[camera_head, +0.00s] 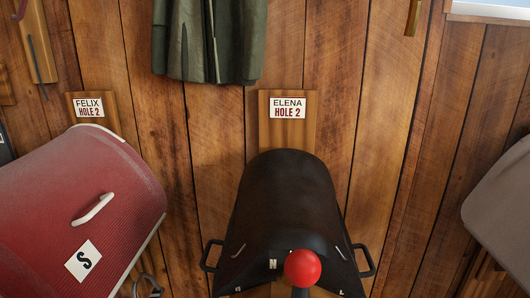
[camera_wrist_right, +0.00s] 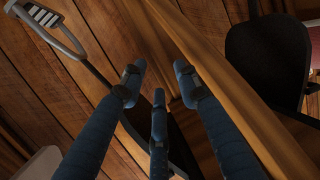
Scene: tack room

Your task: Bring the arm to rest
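My right gripper (camera_wrist_right: 160,80) shows in the right wrist view with three blue-sleeved fingers. Its fingertips are apart and I see nothing held between them. Behind the fingers are a wooden board (camera_wrist_right: 262,125) and a dark strap (camera_wrist_right: 92,72) that runs from a metal stirrup (camera_wrist_right: 50,27) at the upper left. I cannot tell how far these are from the fingertips. Neither gripper shows in the head view, and my left gripper is in no view.
A black saddle (camera_head: 285,195) hangs centrally under the "ELENA HOLE 2" sign (camera_head: 288,107). A red saddle pad (camera_head: 75,215) is left, under the "FELIX HOLE 2" sign (camera_head: 89,107). A grey covered shape (camera_head: 505,210) is right. A green garment (camera_head: 210,40) hangs above. A red ball (camera_head: 302,268) stands in front.

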